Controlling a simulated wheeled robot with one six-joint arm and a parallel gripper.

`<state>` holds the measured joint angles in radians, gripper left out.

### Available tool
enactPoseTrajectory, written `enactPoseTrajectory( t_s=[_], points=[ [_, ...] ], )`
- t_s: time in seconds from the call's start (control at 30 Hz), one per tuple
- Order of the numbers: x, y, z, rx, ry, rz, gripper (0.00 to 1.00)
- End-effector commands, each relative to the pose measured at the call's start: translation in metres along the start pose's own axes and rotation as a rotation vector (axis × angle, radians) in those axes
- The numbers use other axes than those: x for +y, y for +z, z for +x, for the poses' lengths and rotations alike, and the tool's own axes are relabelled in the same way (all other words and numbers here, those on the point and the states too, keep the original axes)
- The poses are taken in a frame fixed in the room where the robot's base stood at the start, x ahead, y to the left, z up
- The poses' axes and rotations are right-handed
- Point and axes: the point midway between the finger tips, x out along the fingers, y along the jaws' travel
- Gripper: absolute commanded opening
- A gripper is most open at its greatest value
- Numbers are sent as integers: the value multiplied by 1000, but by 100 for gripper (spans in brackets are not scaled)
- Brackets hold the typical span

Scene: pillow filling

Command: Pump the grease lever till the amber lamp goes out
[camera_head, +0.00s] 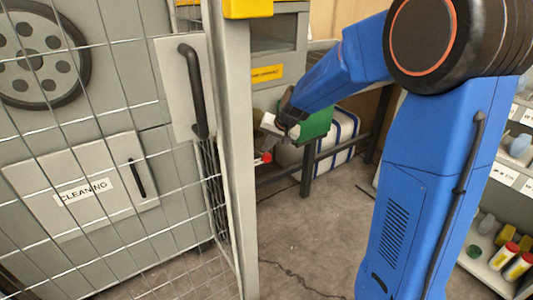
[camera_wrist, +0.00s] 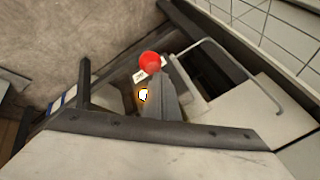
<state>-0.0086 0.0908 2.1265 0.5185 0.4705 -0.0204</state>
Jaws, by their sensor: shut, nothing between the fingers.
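The red ball knob of the grease lever (camera_head: 266,157) shows beyond the open door frame in the head view. It is also in the wrist view (camera_wrist: 150,64). The lever's arm is mostly hidden. My gripper (camera_head: 261,150) is shut and empty, its fingertips close to the knob. In the wrist view its grey fingers (camera_wrist: 158,84) end just below the ball; I cannot tell whether they touch it. A small bright spot with an amber rim, seemingly the amber lamp lit (camera_wrist: 143,96), shows left of the fingers.
A mesh guard (camera_head: 110,150) and a door post with a dark handle (camera_head: 193,90) stand left of my arm. A bench leg (camera_head: 308,170) and striped bale (camera_head: 340,135) are behind. Shelves with bottles (camera_head: 505,256) stand at right. The floor (camera_head: 305,235) between is open.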

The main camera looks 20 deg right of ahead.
Motion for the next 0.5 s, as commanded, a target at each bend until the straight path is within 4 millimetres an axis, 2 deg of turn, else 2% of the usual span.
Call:
enactPoseTrajectory(
  t_s=[0.5],
  points=[
    [3,3,4,0,0,-1,0]
  ],
)
